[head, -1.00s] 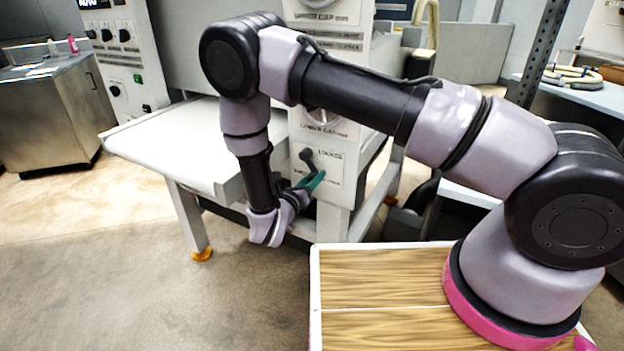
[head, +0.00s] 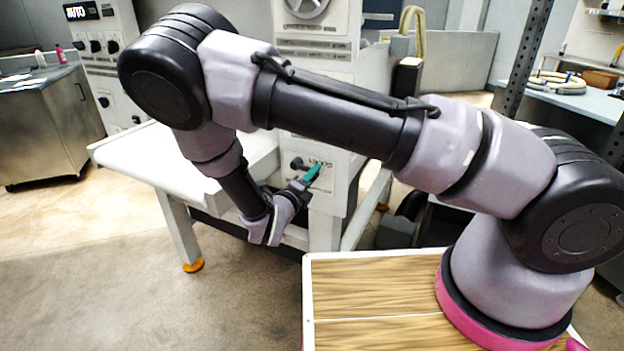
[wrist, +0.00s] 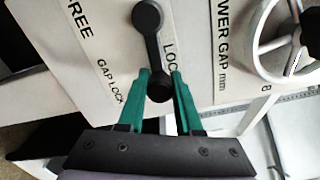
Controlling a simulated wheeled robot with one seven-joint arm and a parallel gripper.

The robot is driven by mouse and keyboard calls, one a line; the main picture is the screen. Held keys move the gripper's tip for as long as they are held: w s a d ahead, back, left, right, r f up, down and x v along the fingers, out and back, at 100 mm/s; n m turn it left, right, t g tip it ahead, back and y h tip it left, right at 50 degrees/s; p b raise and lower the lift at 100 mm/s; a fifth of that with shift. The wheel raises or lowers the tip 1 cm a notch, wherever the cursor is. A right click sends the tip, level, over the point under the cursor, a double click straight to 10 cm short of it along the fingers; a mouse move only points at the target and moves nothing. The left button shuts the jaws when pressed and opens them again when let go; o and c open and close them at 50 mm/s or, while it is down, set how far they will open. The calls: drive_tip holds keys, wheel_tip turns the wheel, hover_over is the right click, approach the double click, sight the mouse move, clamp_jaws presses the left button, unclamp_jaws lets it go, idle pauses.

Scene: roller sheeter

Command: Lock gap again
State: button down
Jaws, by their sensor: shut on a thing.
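The black gap lock lever (wrist: 149,45) is on a white panel marked FREE, GAP LOCK and LOCK, with the last word partly covered. Its round pivot is at the top in the wrist view, and its knob (wrist: 158,88) lies between the green fingers. My gripper (wrist: 160,74) is shut on the knob, one finger on each side. In the head view my gripper (head: 313,173) is at the panel, and the lever's pivot (head: 297,163) shows just left of the fingers. The lever's exact angle is hard to tell there.
A white handwheel (wrist: 258,45) is beside the LOWER GAP label in the wrist view. The sheeter's white table (head: 150,160) stands left of the panel. My arm hides part of the machine. Open floor (head: 100,270) lies in front of it.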

drive_tip(key=shift+r+n, duration=0.25)
drive_tip(key=shift+n, duration=0.15)
drive_tip(key=c, duration=0.6)
unclamp_jaws()
drive_tip(key=shift+s, duration=0.1)
drive_tip(key=v, duration=1)
drive_tip(key=shift+s+a+r, duration=0.1)
drive_tip(key=shift+s+a, duration=0.1)
drive_tip(key=shift+s, duration=0.15)
